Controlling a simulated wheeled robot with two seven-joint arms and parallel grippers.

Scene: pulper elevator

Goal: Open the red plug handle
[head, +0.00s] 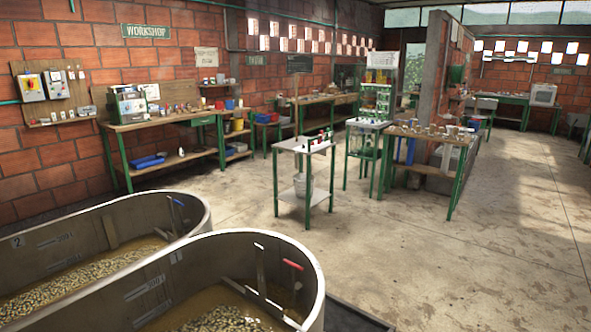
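The red plug handle (293,265) sits at the right end of the nearer metal tank (318,292), on top of a thin upright rod inside the tank wall. A similar blue handle (176,201) is on a rod at the right end of the farther tank (205,204). Both tanks hold grainy beans in brownish water. Neither of my grippers shows in the head view, so I see nothing touching the red handle. The foot of its rod is hard to make out.
A small green-legged table (304,146) with a bucket (304,186) beneath stands beyond the tanks. A wooden workbench (160,121) lines the left brick wall. A table with cups (432,133) stands center right. The concrete floor (480,230) at right is clear.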

